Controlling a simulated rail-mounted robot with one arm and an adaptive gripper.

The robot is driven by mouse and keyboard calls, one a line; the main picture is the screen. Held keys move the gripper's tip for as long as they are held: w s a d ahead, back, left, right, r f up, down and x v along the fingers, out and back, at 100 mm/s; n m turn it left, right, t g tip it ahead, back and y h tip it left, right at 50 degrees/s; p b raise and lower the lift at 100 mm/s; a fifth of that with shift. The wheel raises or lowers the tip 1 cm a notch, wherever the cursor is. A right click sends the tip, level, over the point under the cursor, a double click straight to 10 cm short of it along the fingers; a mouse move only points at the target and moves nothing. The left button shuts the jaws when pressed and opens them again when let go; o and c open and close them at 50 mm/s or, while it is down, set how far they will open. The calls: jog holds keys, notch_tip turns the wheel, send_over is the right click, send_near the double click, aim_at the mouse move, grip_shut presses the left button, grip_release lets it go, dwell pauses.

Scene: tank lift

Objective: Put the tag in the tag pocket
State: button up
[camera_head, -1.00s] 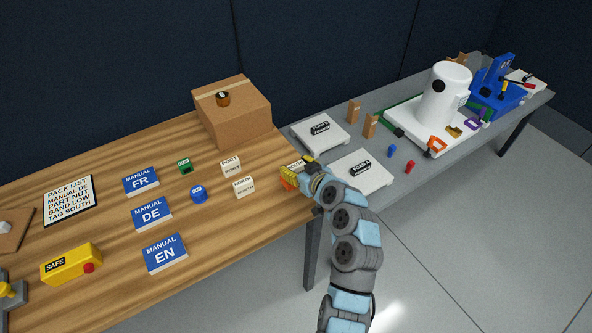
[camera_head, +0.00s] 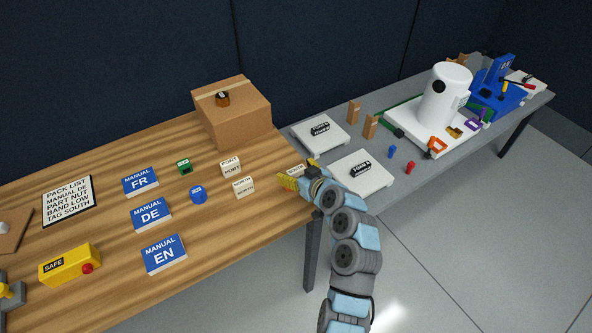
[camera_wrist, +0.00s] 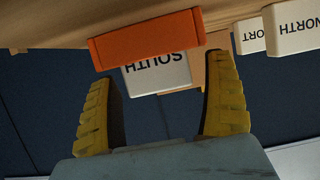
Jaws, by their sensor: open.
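The white SOUTH tag (camera_head: 295,170) stands near the right end of the wooden table, partly hidden by my gripper (camera_head: 295,172). In the wrist view the tag (camera_wrist: 160,73) appears upside down between the two yellow fingers of my gripper (camera_wrist: 160,70). Gaps show on both sides, and the fingers are open and hold nothing. An orange block (camera_wrist: 147,40) crosses in front of part of the tag in that view. White NORTH (camera_head: 243,187) and PORT (camera_head: 230,167) tags stand to the left. I cannot pick out the tag pocket.
A cardboard box (camera_head: 235,115) stands behind the tags. Blue manuals (camera_head: 151,214), a blue round part (camera_head: 198,195) and a green part (camera_head: 185,167) lie left.

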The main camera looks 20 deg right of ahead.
jog(key=p+v, duration=0.1)
jog(key=v, duration=1.1)
